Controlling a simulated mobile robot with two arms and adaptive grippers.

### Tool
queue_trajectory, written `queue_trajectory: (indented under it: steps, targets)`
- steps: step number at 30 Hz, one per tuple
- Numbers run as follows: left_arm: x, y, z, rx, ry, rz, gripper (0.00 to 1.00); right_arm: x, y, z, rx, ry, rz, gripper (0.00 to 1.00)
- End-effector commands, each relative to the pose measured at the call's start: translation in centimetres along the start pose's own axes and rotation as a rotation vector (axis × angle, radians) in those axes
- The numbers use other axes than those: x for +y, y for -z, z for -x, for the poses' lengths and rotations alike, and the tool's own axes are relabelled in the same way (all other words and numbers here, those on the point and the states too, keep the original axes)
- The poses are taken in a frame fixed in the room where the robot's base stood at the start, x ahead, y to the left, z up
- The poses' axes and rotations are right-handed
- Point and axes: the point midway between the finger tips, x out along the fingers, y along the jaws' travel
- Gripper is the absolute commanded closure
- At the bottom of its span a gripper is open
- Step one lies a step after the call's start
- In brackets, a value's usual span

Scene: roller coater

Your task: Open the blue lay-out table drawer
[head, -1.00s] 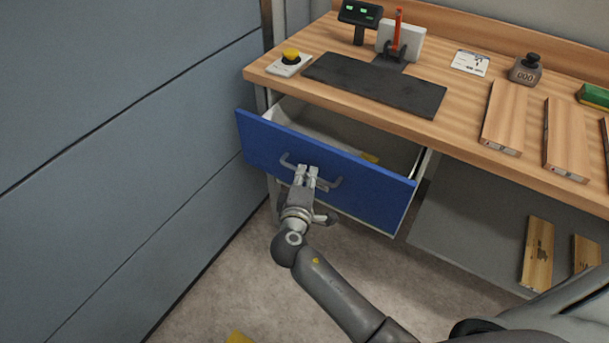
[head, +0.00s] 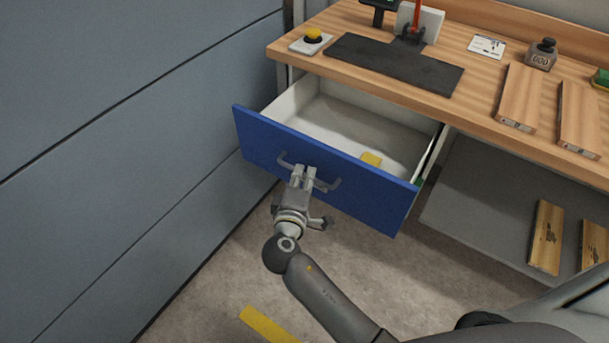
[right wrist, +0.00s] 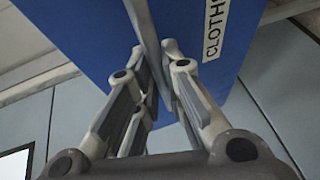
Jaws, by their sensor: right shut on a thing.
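The blue drawer (head: 366,189) of the wooden lay-out table (head: 478,112) stands well out from under the table top. My right gripper (head: 304,172) is shut on the grey bar handle (head: 327,185) at the middle of the drawer front. In the right wrist view the fingers (right wrist: 160,75) close around the handle bar (right wrist: 150,40), beside the blue front (right wrist: 88,35) with a label reading "CLOTHS" in part (right wrist: 215,30). My left gripper is not in view.
A grey wall (head: 120,130) runs close along the left of the drawer. A lower shelf (head: 480,195) carries wooden pieces. The floor before the drawer is open.

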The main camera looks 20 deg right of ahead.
Motion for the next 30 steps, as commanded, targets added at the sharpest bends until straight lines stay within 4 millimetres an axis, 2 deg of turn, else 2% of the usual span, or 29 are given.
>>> queue_trajectory:
  steps: [2,3,8,17,20,23,30]
  targets:
    - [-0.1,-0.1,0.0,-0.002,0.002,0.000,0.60,0.0,0.0,0.0,0.000,0.001,0.000,1.00]
    - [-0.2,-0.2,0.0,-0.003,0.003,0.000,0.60,0.0,0.0,0.0,0.000,0.001,0.000,0.89]
    - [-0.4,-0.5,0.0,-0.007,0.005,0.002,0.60,0.0,0.0,0.0,0.000,0.000,0.000,0.68]
    - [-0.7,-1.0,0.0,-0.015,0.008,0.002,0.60,0.0,0.0,0.0,0.000,0.000,0.000,0.68]
    - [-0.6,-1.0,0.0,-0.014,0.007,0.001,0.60,-0.1,0.0,0.6,0.001,0.001,0.001,0.68]
    - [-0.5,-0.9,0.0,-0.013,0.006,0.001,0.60,-0.1,0.0,2.0,0.001,0.003,-0.001,0.68]
    - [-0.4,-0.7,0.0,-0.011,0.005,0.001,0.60,-0.1,0.0,7.1,0.000,0.004,-0.001,0.68]
